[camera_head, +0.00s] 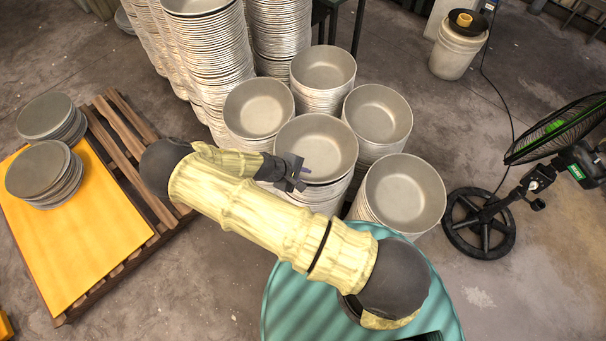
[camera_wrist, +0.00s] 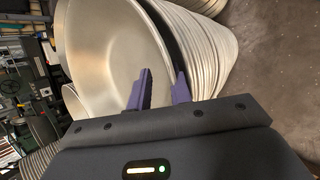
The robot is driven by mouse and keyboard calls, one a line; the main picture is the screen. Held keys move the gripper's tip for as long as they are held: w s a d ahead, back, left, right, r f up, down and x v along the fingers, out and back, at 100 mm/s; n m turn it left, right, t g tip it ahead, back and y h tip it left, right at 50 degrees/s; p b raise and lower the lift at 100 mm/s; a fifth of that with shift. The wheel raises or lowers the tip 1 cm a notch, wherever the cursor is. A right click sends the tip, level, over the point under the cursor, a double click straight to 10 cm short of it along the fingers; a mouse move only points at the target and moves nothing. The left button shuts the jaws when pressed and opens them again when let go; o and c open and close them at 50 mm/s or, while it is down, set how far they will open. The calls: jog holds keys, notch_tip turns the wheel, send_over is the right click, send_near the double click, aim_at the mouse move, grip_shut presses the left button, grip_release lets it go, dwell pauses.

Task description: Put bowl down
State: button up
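A pale round bowl (camera_head: 320,145) sits at the top of the middle stack, with its mouth up. My gripper (camera_head: 300,178) is at this bowl's near left rim. In the wrist view the bowl (camera_wrist: 105,50) fills the upper left, and a dark gap shows between its rim and the stacked rims beside it. My gripper's two purple fingers (camera_wrist: 160,90) stand apart around the rim, one on the inner side and one on the outer side. Space shows between them. Whether either finger touches the wall is hard to tell.
Other bowl stacks (camera_head: 258,107) stand close around, with taller stacks (camera_head: 205,50) behind. A yellow-topped pallet (camera_head: 70,245) with stacked discs (camera_head: 45,172) is at left. A fan (camera_head: 555,135) stands at right, and a white bucket (camera_head: 455,50) behind. The floor between is clear.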

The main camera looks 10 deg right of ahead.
jog(key=shift+r+p, duration=0.45)
jog(key=shift+r, duration=0.15)
jog(key=b+v, duration=0.1)
jog(key=v, duration=1.1)
jog(key=shift+d, duration=0.1)
jog(key=s+d+r+m+y, duration=0.3)
jog(key=s+d+r+m, duration=0.1)
jog(key=r, duration=0.7)
jog(key=s+d+r+m+y, duration=0.4)
jog(key=s+d+r+m, duration=0.1)
jog(key=d+r, duration=0.4)
jog(key=shift+r+m, duration=0.5)
jog(key=shift+r, duration=0.35)
